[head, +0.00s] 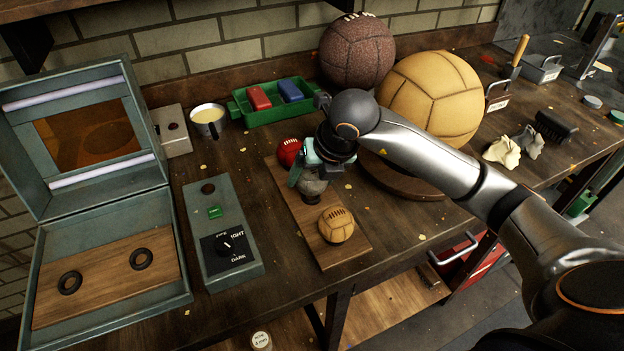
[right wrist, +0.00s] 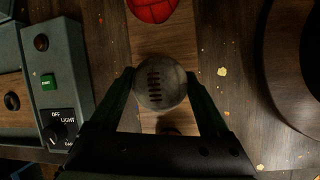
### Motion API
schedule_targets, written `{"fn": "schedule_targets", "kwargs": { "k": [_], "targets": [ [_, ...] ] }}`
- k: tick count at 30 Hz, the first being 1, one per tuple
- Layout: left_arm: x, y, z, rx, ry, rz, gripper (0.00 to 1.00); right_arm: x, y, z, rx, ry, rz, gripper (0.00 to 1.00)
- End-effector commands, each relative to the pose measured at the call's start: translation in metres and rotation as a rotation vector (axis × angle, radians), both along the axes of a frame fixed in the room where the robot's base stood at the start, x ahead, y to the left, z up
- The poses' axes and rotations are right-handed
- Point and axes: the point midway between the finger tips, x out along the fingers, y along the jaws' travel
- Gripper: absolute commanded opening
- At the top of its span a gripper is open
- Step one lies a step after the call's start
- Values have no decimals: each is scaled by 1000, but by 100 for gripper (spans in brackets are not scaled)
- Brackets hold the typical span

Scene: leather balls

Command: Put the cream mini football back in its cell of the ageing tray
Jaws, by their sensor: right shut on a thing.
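The cream mini football (head: 312,187) looks greyish and sits between the fingers of my right gripper (head: 310,178). In the right wrist view the ball (right wrist: 160,83) shows its dark lacing, with a finger on each side. It is over the middle of a narrow wooden board (head: 293,206). A dark round spot (right wrist: 169,128) shows on the board near it; I cannot tell if the ball touches the board. A red mini ball (head: 290,151) is at the board's far end and a tan mini ball (head: 337,225) at its near end. My left gripper is out of view.
An open grey light box (head: 185,262) at left holds a wooden board (head: 105,279) with two black rings. A control box (head: 236,268) stands beside the narrow board. Large balls (head: 432,97) (head: 357,50), a cup (head: 208,121) and a green tray (head: 243,115) stand behind.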

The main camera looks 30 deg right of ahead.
Motion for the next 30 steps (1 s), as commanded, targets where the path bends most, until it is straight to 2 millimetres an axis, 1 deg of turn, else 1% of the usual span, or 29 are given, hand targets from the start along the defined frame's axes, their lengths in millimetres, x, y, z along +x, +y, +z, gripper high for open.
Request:
{"fn": "schedule_targets", "kwargs": {
  "k": [1, 3, 11, 15, 16, 21, 30],
  "targets": [
    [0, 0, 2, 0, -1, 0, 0, 0, 0, -6, 1, 1, -1, 8],
    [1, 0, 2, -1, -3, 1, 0, 0, 0, -10, 0, 0, 0, 8],
    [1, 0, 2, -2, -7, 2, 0, 1, 0, -11, 0, -2, 0, 8],
    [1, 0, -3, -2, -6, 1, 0, 1, 0, -17, 0, -2, 0, 8],
    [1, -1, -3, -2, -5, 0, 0, 1, 0, -17, 0, -1, 0, 81],
    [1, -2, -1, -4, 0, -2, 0, 1, 0, -15, 0, -1, 0, 100],
    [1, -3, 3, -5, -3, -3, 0, 1, 0, -12, 0, -1, -1, 100]
  ]
}}
